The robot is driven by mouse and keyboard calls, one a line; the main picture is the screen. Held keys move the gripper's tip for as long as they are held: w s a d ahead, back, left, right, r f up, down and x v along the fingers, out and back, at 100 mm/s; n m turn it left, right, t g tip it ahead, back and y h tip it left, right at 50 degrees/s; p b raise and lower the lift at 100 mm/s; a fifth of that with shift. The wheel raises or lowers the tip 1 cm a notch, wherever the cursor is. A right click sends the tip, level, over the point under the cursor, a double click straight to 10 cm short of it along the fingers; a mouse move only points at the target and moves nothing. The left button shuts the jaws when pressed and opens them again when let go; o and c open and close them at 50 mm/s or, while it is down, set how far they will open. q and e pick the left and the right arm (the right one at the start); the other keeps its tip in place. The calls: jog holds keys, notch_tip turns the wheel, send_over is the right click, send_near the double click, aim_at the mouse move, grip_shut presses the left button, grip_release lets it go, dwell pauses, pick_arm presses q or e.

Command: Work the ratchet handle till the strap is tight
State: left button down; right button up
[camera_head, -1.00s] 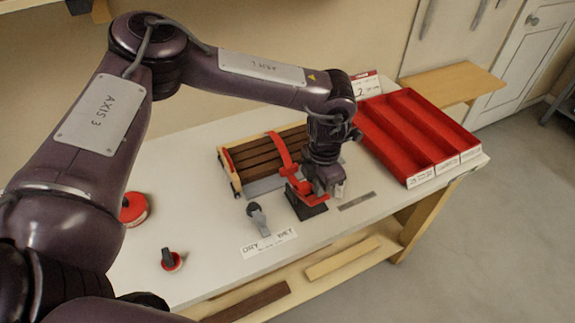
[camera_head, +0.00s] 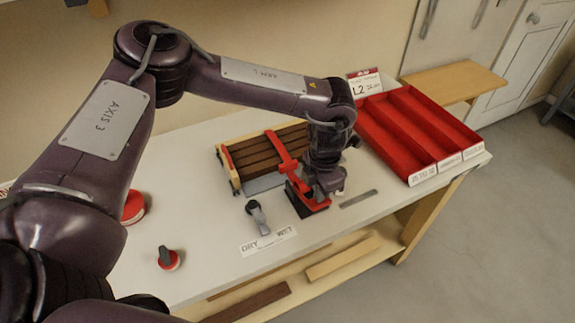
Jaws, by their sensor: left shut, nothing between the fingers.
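A red strap (camera_head: 280,150) runs over a bundle of dark brown slats (camera_head: 258,154) in a light wooden frame on the bench. The strap leads down to a red ratchet (camera_head: 307,205) on a dark base, in front of the bundle. My left gripper (camera_head: 331,192) is shut and empty, pointing down right at the ratchet. It covers part of the ratchet and its handle, so I cannot tell the handle's angle or whether the fingers touch it. My right gripper is not in view.
A red tray with long compartments (camera_head: 412,135) stands at the bench's right end. A grey lever (camera_head: 258,217) with a DRY/WET label (camera_head: 268,242), a red-based knob (camera_head: 168,258) and a metal strip (camera_head: 358,199) lie along the front. The white bench top (camera_head: 205,235) is clear between them.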

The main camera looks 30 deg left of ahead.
pick_arm(q)
jog(key=shift+s+d+f+b, duration=0.1)
jog(key=shift+f+b, duration=0.45)
jog(key=shift+f, duration=0.45)
jog(key=shift+s+d+f+b, duration=0.1)
jog(key=shift+f+b, duration=0.45)
jog(key=shift+f, duration=0.45)
jog(key=r+p, duration=0.1)
jog(key=r, duration=0.1)
jog(key=r+p, duration=0.4)
jog(key=r, duration=0.1)
jog(key=shift+w+a+r, duration=0.1)
jog(key=shift+w+a, duration=0.2)
jog(key=shift+a, duration=0.1)
jog(key=shift+s+d+f+b, duration=0.2)
jog(key=shift+f+b, duration=1)
jog(key=shift+f, duration=0.65)
jog(key=shift+s+d+f+b, duration=0.15)
jog(key=shift+f+b, duration=1.05)
jog(key=shift+f, duration=0.65)
jog(key=r+p, duration=0.1)
jog(key=r, duration=0.1)
jog(key=r+p, duration=0.2)
jog(key=r, duration=0.1)
jog(key=r+p, duration=0.2)
jog(key=shift+w+a+r, duration=0.2)
jog(key=shift+w+a, duration=0.15)
jog(key=shift+w, duration=0.05)
jog(key=shift+f, duration=0.15)
